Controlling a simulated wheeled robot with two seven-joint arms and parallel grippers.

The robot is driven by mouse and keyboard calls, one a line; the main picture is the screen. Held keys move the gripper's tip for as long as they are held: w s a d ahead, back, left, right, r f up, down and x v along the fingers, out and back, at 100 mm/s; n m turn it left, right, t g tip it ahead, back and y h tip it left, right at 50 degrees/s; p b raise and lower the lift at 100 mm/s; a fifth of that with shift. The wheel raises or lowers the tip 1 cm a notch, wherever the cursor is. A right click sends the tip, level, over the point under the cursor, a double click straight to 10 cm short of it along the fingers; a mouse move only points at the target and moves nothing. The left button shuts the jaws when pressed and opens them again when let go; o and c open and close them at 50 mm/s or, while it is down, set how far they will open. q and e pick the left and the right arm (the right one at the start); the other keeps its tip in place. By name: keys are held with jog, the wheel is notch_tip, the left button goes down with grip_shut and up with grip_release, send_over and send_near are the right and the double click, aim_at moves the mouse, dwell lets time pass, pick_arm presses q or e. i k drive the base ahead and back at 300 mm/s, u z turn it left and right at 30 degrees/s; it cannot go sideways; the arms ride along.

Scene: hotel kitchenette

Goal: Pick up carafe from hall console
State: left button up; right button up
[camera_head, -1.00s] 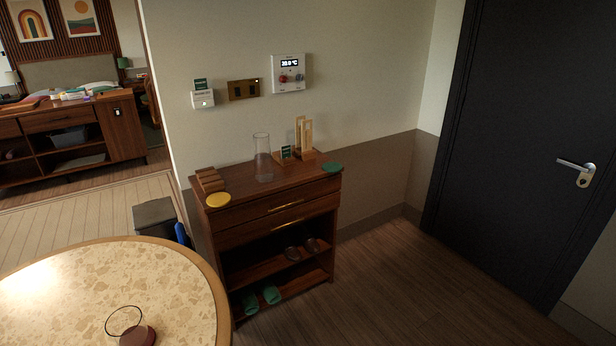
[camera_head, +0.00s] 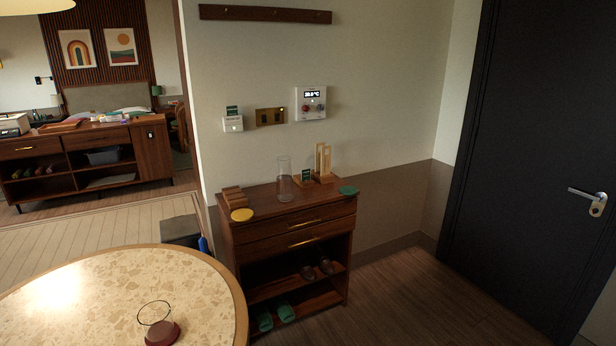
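A clear glass carafe (camera_head: 285,180) stands upright on top of the dark wooden hall console (camera_head: 262,201), near the middle of its top. Neither of my grippers shows in the head view.
On the console top are a wooden block rack (camera_head: 233,196), a yellow disc (camera_head: 242,215), a green disc (camera_head: 348,190) and a wooden stand (camera_head: 323,163). A round speckled table (camera_head: 90,290) fills the lower left. A dark door (camera_head: 530,150) is at right. Floor (camera_head: 400,300) right of the console is clear.

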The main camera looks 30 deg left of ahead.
aim_at(284, 187)
jog(key=u, duration=0.15)
jog(key=i, duration=2.1)
jog(key=u, duration=1.8)
jog(key=i, duration=1.05)
jog(key=u, duration=1.1)
